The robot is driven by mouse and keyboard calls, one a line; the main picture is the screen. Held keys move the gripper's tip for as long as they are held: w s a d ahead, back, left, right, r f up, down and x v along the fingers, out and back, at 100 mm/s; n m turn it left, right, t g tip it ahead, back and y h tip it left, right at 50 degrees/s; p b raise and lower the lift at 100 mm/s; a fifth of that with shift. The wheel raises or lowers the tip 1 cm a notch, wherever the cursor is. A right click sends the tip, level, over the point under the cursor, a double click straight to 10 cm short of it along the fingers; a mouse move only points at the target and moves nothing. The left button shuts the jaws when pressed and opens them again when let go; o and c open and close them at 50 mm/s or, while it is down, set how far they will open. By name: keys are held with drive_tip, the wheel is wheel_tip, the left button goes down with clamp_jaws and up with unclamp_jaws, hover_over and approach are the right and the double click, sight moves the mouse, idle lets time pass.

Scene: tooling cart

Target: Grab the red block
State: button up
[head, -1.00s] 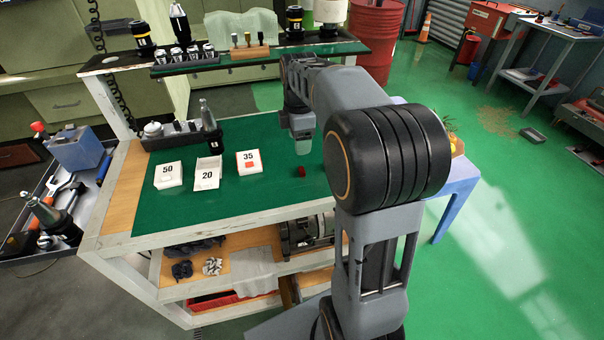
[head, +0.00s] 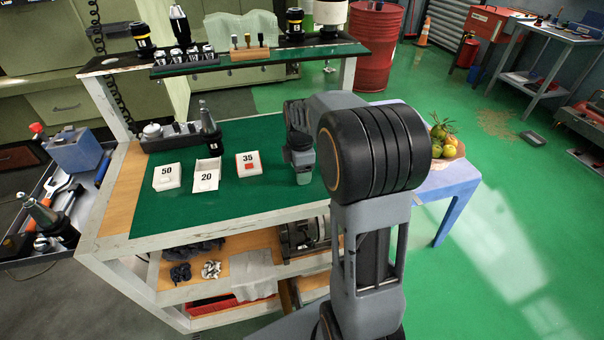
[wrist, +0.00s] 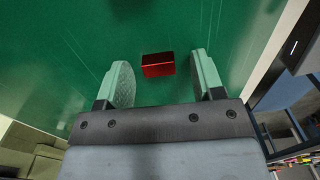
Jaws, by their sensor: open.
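The red block (wrist: 158,65) lies on the green mat in the wrist view, near the level of the fingertips. My gripper (wrist: 161,72) is open, with one pale green finger to each side of the block and a gap on both sides. No finger is seen touching it. In the head view my gripper (head: 304,178) is low over the right part of the green mat (head: 230,200) and hides the block. I cannot tell the exact height of the fingertips over the mat.
White boxes marked 50 (head: 167,184), 20 (head: 206,186) and 35 (head: 249,175) stand left of my gripper; the 35 box holds a small red piece. A dark tool holder (head: 211,135) stands behind them. An upper shelf (head: 260,62) crosses the cart's back.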

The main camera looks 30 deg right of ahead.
drive_tip(key=shift+c, duration=0.4)
drive_tip(key=c, duration=0.9)
drive_tip(key=shift+r, duration=0.15)
drive_tip(key=shift+c, duration=0.2)
